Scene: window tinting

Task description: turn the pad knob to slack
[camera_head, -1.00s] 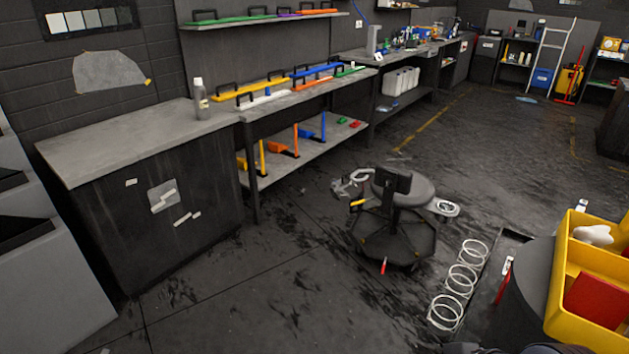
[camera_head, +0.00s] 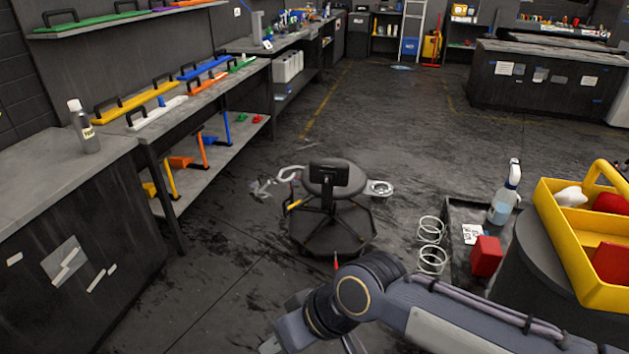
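I cannot make out a pad knob in this view. My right arm (camera_head: 420,305) reaches in from the lower right across the bottom of the picture. Its wrist end and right gripper (camera_head: 288,338) are at the bottom edge, partly cut off, so the fingers cannot be read. My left gripper is not in view.
A yellow caddy (camera_head: 565,230) with red and white things stands at the right. Beside it are a spray bottle (camera_head: 505,195), a red block (camera_head: 486,256) and white rings (camera_head: 432,245). A grey workbench (camera_head: 60,180) lines the left. Open floor lies beyond the stool.

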